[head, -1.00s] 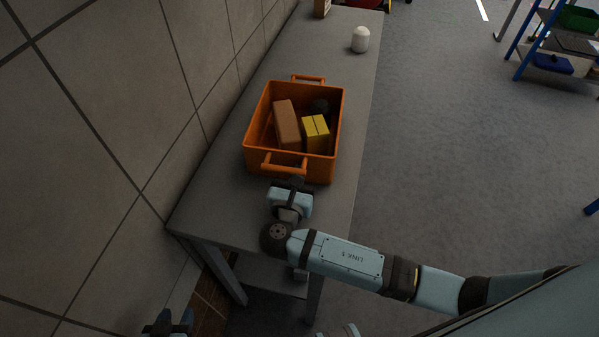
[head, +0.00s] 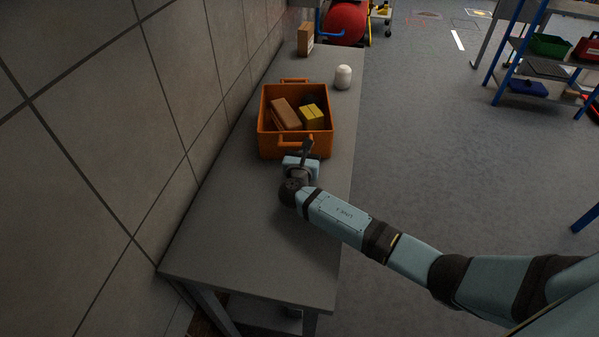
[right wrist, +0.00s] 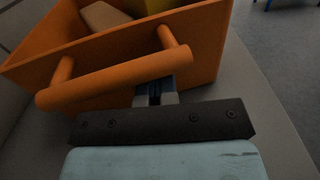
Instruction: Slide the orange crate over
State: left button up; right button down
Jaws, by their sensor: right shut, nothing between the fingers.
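The orange crate (head: 268,141) stands on the long grey table (head: 255,235), with a brown block (head: 286,114), a yellow box (head: 311,115) and a dark item inside. My right gripper (head: 307,148) is at the crate's near end, beside the near handle (head: 293,140). In the right wrist view, the shut, empty fingers (right wrist: 155,92) are up against the crate's near wall (right wrist: 205,60), just below the handle bar (right wrist: 115,76). They do not grip the handle. My left gripper is not in view.
A white rounded object (head: 343,77) stands beyond the crate near the table's right edge. A small brown box (head: 305,40) is at the far end. A tiled wall (head: 190,110) runs along the left. The near part of the table is bare.

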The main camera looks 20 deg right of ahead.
jog(key=b+x, duration=0.1)
jog(key=x, duration=0.6)
jog(key=shift+w+d+f+b, duration=0.15)
jog(key=shift+w+b, duration=0.1)
jog(key=shift+b, duration=0.15)
jog(key=shift+w+d, duration=0.1)
jog(key=shift+w, duration=0.05)
